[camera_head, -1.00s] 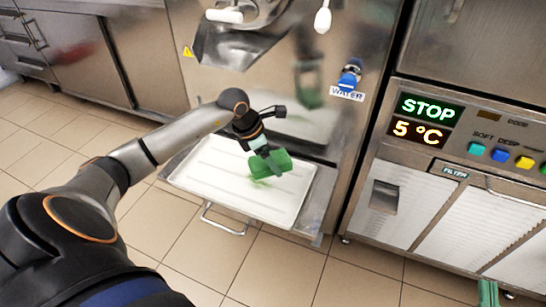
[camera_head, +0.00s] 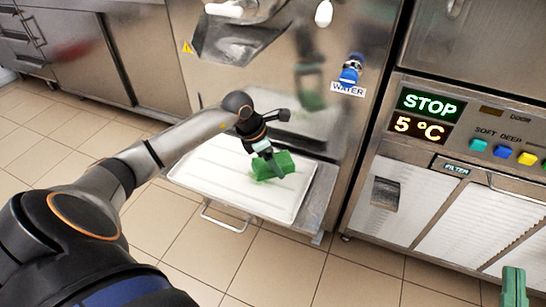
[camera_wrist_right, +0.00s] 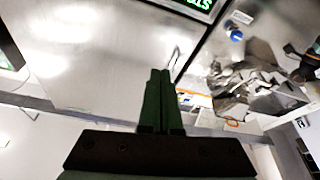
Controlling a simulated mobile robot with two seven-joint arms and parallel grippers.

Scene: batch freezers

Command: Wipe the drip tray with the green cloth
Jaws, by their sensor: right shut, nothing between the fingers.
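The drip tray (camera_head: 215,177) is a shallow white tray in front of the steel machine in the head view. The green cloth (camera_head: 284,163) rests bunched on the right part of the tray. My left gripper (camera_head: 272,166) reaches down over the tray with its fingers on the cloth, shut on it; the fingertips are partly hidden in the cloth. My right gripper (camera_head: 513,275) shows only its green fingers at the lower right edge, away from the tray. In the right wrist view its fingers (camera_wrist_right: 160,78) are together and empty.
A blue water tap (camera_head: 351,71) is on the machine above and right of the tray. A wire handle (camera_head: 226,222) sticks out below the tray. A freezer panel (camera_head: 470,130) with buttons stands on the right. The tiled floor in front is clear.

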